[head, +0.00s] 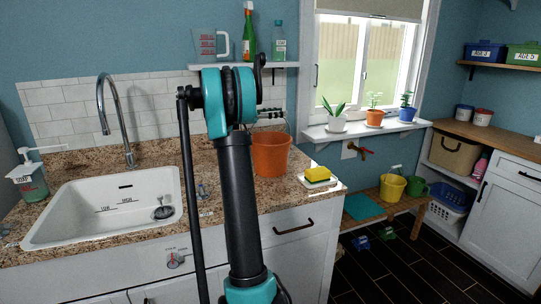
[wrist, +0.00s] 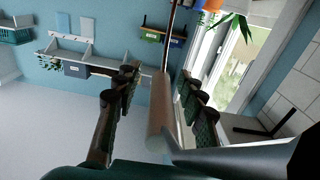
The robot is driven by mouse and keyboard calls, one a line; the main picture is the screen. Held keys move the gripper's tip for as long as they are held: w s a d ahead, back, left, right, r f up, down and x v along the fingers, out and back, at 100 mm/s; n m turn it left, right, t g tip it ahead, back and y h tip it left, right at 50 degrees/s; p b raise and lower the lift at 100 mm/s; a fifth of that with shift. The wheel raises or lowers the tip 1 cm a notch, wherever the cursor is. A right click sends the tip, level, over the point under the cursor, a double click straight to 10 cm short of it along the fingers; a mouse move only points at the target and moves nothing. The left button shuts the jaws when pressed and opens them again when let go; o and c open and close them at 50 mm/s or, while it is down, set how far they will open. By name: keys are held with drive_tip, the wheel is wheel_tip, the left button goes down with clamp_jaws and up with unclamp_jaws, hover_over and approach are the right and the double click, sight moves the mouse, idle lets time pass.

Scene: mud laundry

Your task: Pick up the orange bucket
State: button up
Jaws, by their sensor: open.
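The orange bucket (head: 271,153) stands upright on the granite counter, right of the sink and just right of my arm. My arm rises in front of the counter and covers the area left of the bucket. Some small dark parts show above the bucket beside my arm; I cannot tell whether they belong to my gripper. In the wrist view my gripper (wrist: 158,82) is open, its two dark fingers apart. A tan, rod-like shape shows between them; I cannot tell what it is or whether it touches them. I cannot make out the bucket in the wrist view.
A white sink (head: 105,207) with a tall faucet (head: 118,120) is left. A yellow sponge (head: 317,174) lies right of the bucket. A wall shelf (head: 262,66) holds a jug and bottles above. Potted plants line the windowsill (head: 365,131). A yellow bucket (head: 392,187) stands on a low bench.

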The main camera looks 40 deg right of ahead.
drive_tip(key=shift+d, duration=0.35)
clamp_jaws()
